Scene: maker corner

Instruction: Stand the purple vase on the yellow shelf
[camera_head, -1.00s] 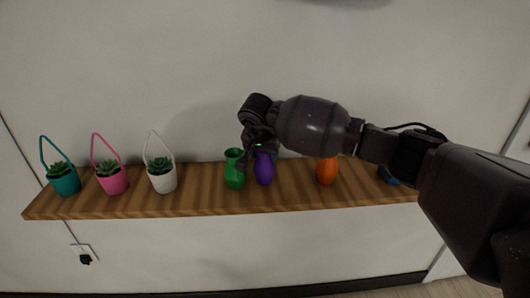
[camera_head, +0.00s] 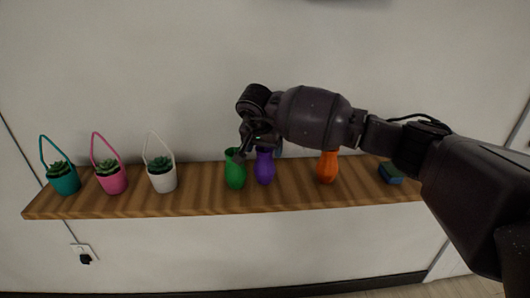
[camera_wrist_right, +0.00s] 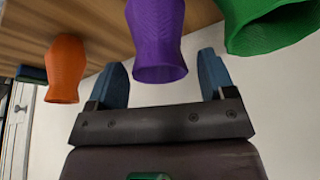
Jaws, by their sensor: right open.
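The purple vase (camera_head: 265,171) stands upright on a brown striped wooden shelf (camera_head: 205,190), between a green vase (camera_head: 235,175) and an orange vase (camera_head: 327,168). My right gripper (camera_head: 260,149) is at the purple vase's top and hides part of it. In the right wrist view, the open right gripper (camera_wrist_right: 161,67) has one blue finger on each side of the purple vase (camera_wrist_right: 157,38). Gaps show on both sides, and the vase mouth faces the palm. The green vase (camera_wrist_right: 262,22) is close beside one finger. I see no yellow shelf. My left gripper is not in view.
Three potted plants with loop handles, teal (camera_head: 65,181), pink (camera_head: 111,180) and white (camera_head: 161,178), stand at the shelf's left. A blue item (camera_head: 390,173) lies at the right. Free shelf lies between the white pot and green vase. A wall backs the shelf.

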